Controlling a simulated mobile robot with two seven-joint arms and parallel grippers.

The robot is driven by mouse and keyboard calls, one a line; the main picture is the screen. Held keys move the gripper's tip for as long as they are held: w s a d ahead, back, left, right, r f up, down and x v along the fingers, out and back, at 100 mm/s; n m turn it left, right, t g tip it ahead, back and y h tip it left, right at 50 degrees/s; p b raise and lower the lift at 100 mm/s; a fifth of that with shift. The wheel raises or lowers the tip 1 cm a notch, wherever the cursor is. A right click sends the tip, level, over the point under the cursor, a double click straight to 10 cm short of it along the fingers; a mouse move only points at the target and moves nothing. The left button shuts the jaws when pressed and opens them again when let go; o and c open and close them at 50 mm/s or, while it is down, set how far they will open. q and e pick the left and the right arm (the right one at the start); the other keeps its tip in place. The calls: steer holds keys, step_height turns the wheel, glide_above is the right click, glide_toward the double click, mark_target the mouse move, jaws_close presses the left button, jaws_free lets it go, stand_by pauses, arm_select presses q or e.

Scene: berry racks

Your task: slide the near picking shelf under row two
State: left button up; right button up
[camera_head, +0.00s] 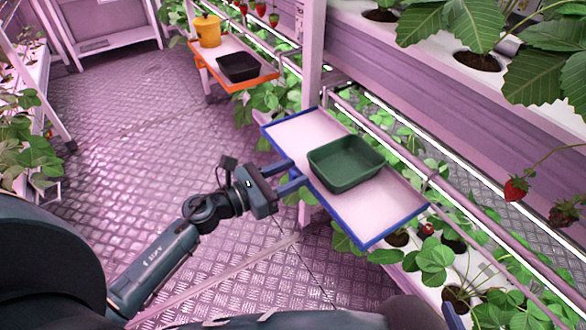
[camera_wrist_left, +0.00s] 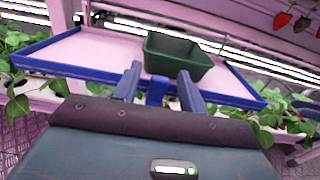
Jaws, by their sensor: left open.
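The near picking shelf (camera_head: 375,217) is a pale tray with a blue rim, sticking out from the rack beside the aisle. A dark green bin (camera_head: 346,163) stands on it. In the left wrist view the shelf (camera_wrist_left: 95,52) and the bin (camera_wrist_left: 176,56) lie just ahead. A small blue handle (camera_wrist_left: 156,91) projects from the shelf's near edge. My left gripper (camera_head: 291,178) is open at that edge, its fingers on either side of the handle, not closed on it. A dark part at the bottom right (camera_head: 452,316) may be my right gripper; its jaws cannot be made out.
A farther orange-rimmed shelf (camera_head: 232,66) holds a yellow pot (camera_head: 208,30) and a black bin (camera_head: 238,67). A pink post (camera_head: 312,50) stands behind the near shelf. Strawberry plants crowd the rack rows. The metal floor (camera_head: 130,130) on the left is clear.

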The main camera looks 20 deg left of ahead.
arm_select(q)
steer(key=shift+w+d, duration=0.35)
steer(key=shift+w, duration=0.1)
jaws_close()
stand_by(0.4)
